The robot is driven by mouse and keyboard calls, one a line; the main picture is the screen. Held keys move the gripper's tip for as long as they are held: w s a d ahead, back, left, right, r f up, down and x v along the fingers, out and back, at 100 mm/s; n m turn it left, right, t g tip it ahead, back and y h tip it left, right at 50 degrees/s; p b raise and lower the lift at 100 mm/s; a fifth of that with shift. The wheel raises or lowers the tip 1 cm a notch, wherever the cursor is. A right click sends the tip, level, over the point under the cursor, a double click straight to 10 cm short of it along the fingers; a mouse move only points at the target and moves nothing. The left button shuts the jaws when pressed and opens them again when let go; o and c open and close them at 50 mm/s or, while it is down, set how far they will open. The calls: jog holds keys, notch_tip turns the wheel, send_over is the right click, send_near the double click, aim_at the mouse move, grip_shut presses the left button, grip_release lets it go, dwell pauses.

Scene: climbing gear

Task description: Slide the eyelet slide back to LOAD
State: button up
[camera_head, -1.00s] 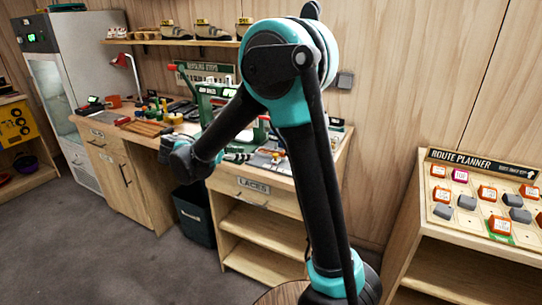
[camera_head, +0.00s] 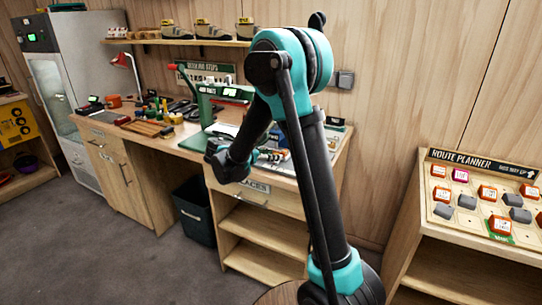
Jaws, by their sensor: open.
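A green press-like machine (camera_head: 207,108) with a raised lever with a red knob (camera_head: 172,67) stands on the workbench, left of my arm. A small lit display (camera_head: 231,92) shows near its top. I cannot make out the eyelet slide or a LOAD mark at this size. My arm bends down to the left from its elbow, and its wrist is in front of the bench edge, below the machine. The wrist and forearm cover part of the bench there. I cannot make out my gripper's fingers; they seem hidden behind the wrist.
The workbench has a drawer labelled LACES (camera_head: 258,193) and open shelves below. A route planner board (camera_head: 482,200) is at right. The floor at left is clear.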

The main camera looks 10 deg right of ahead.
grip_shut()
dwell(0.3)
jog(key=shift+s+d, duration=0.1)
jog(key=s+d, duration=0.3)
jog(key=d, duration=0.1)
jog(key=s+d, duration=0.3)
jog(key=d, duration=0.1)
jog(key=s+d, duration=0.3)
jog(key=d, duration=0.1)
jog(key=shift+d, duration=0.1)
grip_release()
jog(key=shift+d, duration=0.1)
